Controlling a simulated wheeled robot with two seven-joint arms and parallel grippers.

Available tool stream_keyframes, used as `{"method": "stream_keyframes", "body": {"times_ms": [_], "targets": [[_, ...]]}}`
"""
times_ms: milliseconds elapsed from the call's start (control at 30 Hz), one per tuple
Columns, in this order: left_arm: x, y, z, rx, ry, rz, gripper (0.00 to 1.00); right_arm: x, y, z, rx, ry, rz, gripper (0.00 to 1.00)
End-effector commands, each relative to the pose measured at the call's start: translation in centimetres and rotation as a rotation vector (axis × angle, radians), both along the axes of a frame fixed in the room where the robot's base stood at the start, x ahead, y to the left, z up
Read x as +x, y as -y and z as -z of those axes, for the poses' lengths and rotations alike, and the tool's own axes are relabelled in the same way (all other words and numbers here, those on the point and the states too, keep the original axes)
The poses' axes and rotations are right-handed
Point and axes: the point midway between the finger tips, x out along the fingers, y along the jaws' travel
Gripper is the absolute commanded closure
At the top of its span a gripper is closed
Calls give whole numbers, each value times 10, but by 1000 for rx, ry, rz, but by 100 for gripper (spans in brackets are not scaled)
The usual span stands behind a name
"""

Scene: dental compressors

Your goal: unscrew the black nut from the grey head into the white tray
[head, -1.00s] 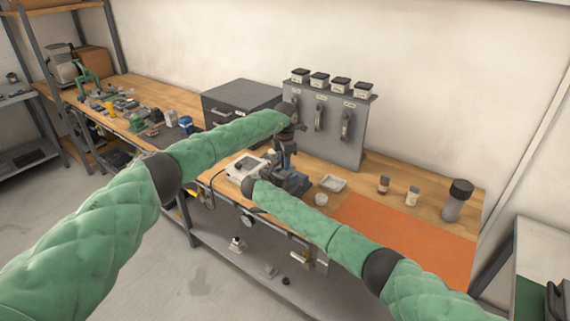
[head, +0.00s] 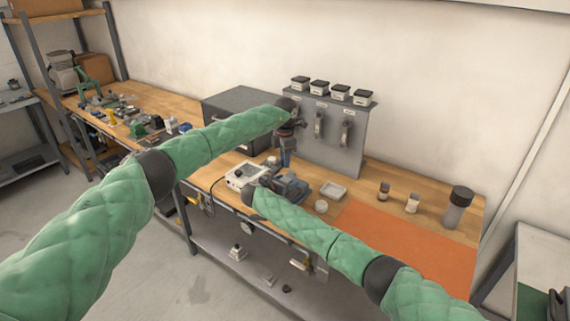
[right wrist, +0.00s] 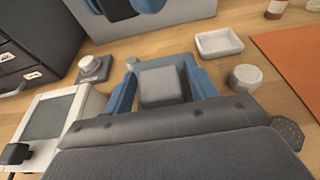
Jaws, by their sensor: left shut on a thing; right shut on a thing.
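The grey head (right wrist: 163,86) is a pale grey block on the bench, between blue jaws at the front of my right gripper (right wrist: 163,98). In the head view my right gripper (head: 262,182) is low over the bench, mostly hidden by its arm. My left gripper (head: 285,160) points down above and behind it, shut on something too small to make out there. At the top of the right wrist view, a dark piece, seemingly the black nut (right wrist: 116,9), shows between blue parts, cut off by the edge. The white tray (head: 333,190) stands empty right of the head; it also shows in the right wrist view (right wrist: 219,43).
A white device with a screen (head: 243,174) stands left of the head. A round pale container (right wrist: 245,78) sits near the white tray. A grey panel (head: 345,135) and dark drawer box (head: 235,105) stand behind.

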Motion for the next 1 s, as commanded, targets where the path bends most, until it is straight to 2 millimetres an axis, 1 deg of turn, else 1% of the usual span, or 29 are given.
{"method": "stream_keyframes", "body": {"times_ms": [100, 133, 233, 267, 533, 667, 767, 1000], "targets": [[0, 0, 1, 0, 0, 0, 100, -1, -1, 1, 0, -1, -1, 100], [0, 0, 1, 0, 0, 0, 100, -1, -1, 1, 0, -1, -1, 38], [0, 0, 1, 0, 0, 0, 100, -1, -1, 1, 1, -1, -1, 19], [0, 0, 1, 0, 0, 1, 100, -1, -1, 1, 1, -1, -1, 17], [0, 0, 1, 0, -1, 1, 100, -1, -1, 0, 0, 0, 0, 17], [0, 0, 6, 0, -1, 1, 100, -6, -5, 0, 1, -1, 0, 17], [0, 0, 13, 0, -1, 1, 100, -16, -12, -2, 2, 0, -2, 17], [0, 0, 32, 0, -1, 1, 100, -51, -39, -15, 1, 1, -3, 17]]}}
